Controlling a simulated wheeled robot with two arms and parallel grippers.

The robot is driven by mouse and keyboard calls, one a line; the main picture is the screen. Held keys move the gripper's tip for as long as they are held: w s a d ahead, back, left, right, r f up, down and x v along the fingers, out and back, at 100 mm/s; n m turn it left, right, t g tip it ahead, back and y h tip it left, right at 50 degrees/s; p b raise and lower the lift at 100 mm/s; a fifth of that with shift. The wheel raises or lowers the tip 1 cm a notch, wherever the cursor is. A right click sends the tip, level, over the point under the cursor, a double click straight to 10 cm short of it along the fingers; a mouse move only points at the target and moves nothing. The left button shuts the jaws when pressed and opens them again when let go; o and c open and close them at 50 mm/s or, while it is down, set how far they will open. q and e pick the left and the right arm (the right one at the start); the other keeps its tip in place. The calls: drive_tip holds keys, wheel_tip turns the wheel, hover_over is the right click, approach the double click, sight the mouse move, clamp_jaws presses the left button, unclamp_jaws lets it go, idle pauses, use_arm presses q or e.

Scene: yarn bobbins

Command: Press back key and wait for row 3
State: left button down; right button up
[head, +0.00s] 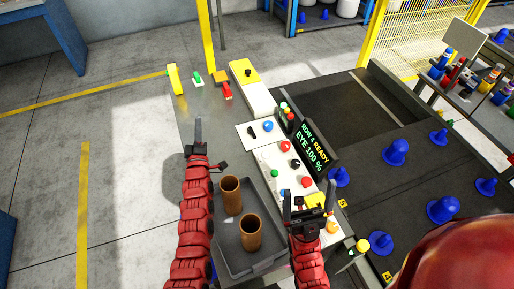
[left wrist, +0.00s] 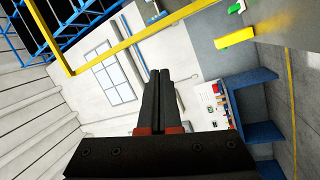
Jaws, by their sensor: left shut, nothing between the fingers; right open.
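A dark display (head: 311,147) reads "ROW 4 READY" and "EYE 100 %". In front of it a pale panel (head: 270,156) carries red, black, green and blue controls, including a red button (head: 285,146) and a black knob (head: 295,163). I cannot read any label that marks the back key. My left gripper (head: 199,120) is shut and empty, left of the panel and apart from it; its closed fingers also show in the left wrist view (left wrist: 160,95). My right gripper (head: 309,195) is open and empty at the panel's near end, close to a red button (head: 306,181).
A grey tray (head: 225,262) holds two brown tubes (head: 231,190). Blue cones (head: 396,152) stand on the dark surface at right. A white-and-yellow box (head: 252,90) stands beyond the panel. A yellow piece (head: 174,79) is at the table's far left.

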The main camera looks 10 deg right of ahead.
use_arm(q)
drive_tip(key=w+d+f+n+g+h, duration=0.2)
drive_tip(key=w+d+f+g, duration=0.1)
drive_tip(key=d, duration=0.2)
drive_tip(key=n+g+h+p, duration=0.2)
drive_tip(key=n+g+h, duration=0.15)
drive_tip(key=g, duration=0.75)
hover_over(263, 156)
wheel_tip(263, 156, down, 4)
drive_tip(key=f, duration=0.1)
drive_tip(key=shift+d+r+y, duration=0.1)
drive_tip(key=shift+r+y, duration=0.1)
drive_tip(key=shift+y, duration=0.15)
drive_tip(key=shift+f, duration=0.1)
wheel_tip(263, 156, down, 7)
drive_tip(key=b, duration=0.5)
drive_tip(key=shift+b, duration=0.35)
drive_tip(key=shift+f, duration=0.75)
drive_tip(key=shift+f, duration=0.15)
drive_tip(key=shift+f, duration=0.25)
